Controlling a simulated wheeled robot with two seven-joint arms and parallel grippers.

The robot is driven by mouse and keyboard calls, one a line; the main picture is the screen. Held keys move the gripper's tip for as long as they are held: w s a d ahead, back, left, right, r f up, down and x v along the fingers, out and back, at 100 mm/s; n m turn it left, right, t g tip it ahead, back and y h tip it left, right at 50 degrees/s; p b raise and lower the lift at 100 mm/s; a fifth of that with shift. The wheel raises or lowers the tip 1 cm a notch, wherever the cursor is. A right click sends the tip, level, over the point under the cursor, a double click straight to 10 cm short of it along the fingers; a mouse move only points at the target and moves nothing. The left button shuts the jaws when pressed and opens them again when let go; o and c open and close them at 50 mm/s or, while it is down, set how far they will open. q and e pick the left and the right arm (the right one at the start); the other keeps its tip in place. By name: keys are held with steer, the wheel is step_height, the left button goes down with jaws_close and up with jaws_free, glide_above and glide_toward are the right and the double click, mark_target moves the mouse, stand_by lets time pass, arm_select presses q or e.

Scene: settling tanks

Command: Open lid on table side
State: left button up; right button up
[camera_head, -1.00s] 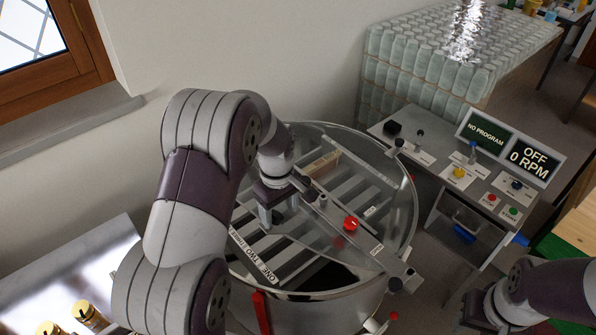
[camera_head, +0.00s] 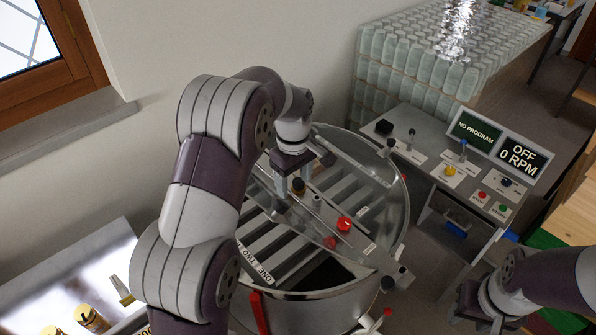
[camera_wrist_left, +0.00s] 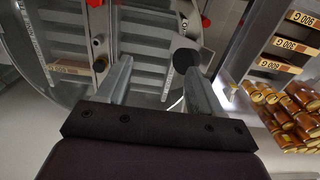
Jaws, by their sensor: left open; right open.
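A round steel drum (camera_head: 330,294) has clear lid panels over its top, with slatted frames showing beneath. A grey crossbar (camera_head: 362,242) runs across the top. A dark round knob (camera_head: 298,188) stands close to my left gripper (camera_head: 292,182); the wrist view shows a black knob (camera_wrist_left: 185,61) near its right fingertip. The left gripper (camera_wrist_left: 158,66) is open above the drum, with nothing clearly held. I cannot tell whether it touches the knob. The near lid panel (camera_head: 250,222) looks flat. My right gripper (camera_head: 470,305) is open at the lower right, away from the drum.
A control panel (camera_head: 430,158) with knobs and screens stands right of the drum. A metal table (camera_head: 75,275) with jars (camera_head: 92,318) is at the lower left. A stack of clear jars (camera_head: 410,75) stands behind. A wall and window border the left.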

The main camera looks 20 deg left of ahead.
arm_select(q)
steer(key=shift+w+d+r, duration=0.3)
steer(key=shift+w+r, duration=0.25)
steer(key=shift+r, duration=0.1)
